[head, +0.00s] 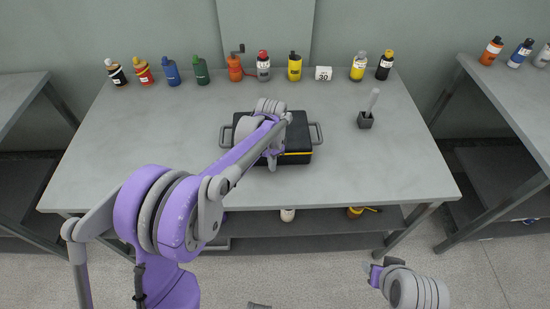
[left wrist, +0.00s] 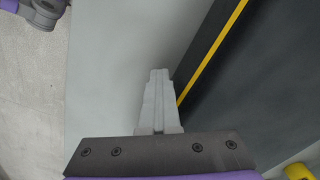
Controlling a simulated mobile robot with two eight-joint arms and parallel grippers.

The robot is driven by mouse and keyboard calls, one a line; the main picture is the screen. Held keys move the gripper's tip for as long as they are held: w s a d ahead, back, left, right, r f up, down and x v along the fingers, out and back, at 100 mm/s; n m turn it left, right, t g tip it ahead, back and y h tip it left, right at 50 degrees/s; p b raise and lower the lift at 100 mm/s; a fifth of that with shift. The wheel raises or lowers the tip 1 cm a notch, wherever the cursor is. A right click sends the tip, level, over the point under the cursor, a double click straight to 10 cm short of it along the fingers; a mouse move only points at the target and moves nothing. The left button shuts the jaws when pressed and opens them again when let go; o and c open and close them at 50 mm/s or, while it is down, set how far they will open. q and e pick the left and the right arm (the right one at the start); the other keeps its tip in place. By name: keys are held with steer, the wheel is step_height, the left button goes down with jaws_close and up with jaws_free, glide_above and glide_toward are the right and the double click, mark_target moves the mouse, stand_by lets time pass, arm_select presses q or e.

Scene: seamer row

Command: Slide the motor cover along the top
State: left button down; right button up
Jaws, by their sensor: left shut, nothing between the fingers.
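The motor cover (head: 298,134) is a black box with a yellow stripe low on its side and a grey handle at each end. It sits on the grey table's top, near the middle, partly hidden by my left arm. My left gripper (head: 272,165) is at the cover's front side, its fingers closed together and empty. In the left wrist view the shut fingertips (left wrist: 158,74) are close beside the dark cover (left wrist: 265,75) and its yellow stripe; I cannot tell if they touch. Part of my right arm shows at the lower right; its fingers are not clear.
Several bottles and an orange grinder (head: 235,68) line the table's back edge, with a white block marked 30 (head: 323,73). A small dark holder (head: 365,120) with a light handle stands right of the cover.

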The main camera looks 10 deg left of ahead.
arm_select(q)
steer(key=shift+w+a, duration=0.3)
steer(key=shift+w, duration=0.7)
steer(key=shift+w+a, duration=0.25)
steer(key=shift+w, duration=0.7)
steer(key=shift+w+a+p, duration=0.3)
steer(key=shift+w, duration=0.65)
steer(key=shift+w+a+p, duration=0.25)
steer(key=shift+w+p, duration=0.05)
steer(key=shift+w, duration=0.65)
steer(key=shift+w+a+p, duration=0.3)
steer(key=shift+w+p, duration=0.05)
steer(key=shift+w, duration=0.65)
steer(key=shift+w+a+p, duration=0.25)
steer(key=shift+w+p, duration=0.05)
steer(key=shift+w, duration=0.65)
